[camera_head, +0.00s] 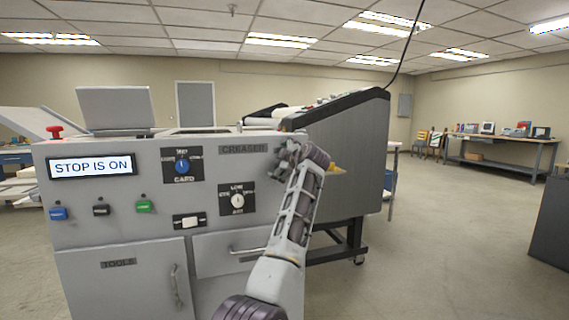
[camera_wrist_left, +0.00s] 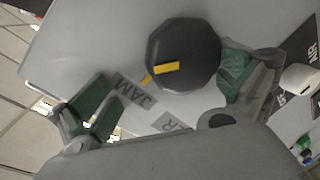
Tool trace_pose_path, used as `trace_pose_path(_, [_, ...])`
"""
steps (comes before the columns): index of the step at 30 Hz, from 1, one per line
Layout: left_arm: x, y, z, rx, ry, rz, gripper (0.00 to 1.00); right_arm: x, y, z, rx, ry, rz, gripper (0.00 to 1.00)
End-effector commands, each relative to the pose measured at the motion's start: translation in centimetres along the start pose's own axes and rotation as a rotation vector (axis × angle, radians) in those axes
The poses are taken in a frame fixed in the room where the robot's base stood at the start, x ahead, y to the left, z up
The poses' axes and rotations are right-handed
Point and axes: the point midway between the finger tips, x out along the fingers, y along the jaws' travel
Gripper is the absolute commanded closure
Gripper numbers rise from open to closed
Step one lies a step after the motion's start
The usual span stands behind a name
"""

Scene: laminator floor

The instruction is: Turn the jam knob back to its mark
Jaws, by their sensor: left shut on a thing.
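The jam knob (camera_wrist_left: 184,52) is black and many-sided, with a yellow pointer bar on its face. A yellow mark (camera_wrist_left: 147,79) lies on the grey panel beside it, next to a JAM label (camera_wrist_left: 135,92). The pointer's outer end is close to the mark, but the bar lies at a slightly different angle from it. My left gripper (camera_head: 285,157) is at the upper right of the machine front and hides the knob in the head view. My right gripper is out of view.
The grey machine front (camera_head: 120,223) carries a display (camera_head: 91,167) reading STOP IS ON, a red button (camera_head: 55,131), a blue card knob (camera_head: 182,166) and a white knob (camera_head: 237,201). A drawer handle (camera_head: 247,250) sticks out below. Open floor (camera_head: 440,255) lies to the right.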

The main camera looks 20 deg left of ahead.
Motion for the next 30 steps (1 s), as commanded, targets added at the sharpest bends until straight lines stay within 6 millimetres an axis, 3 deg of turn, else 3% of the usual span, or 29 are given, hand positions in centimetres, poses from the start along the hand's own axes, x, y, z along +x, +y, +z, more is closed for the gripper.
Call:
trace_pose_path(1, [-0.9,1.3,-0.1,-0.008,-0.003,0.027,0.2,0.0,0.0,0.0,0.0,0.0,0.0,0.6])
trace_pose_path(6, [-1.5,1.2,0.0,-0.006,-0.002,0.028,0.25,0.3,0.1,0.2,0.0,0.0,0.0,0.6])
trace_pose_path(30, [-4.4,0.1,0.3,0.001,0.002,0.016,0.25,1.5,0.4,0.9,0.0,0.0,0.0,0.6])
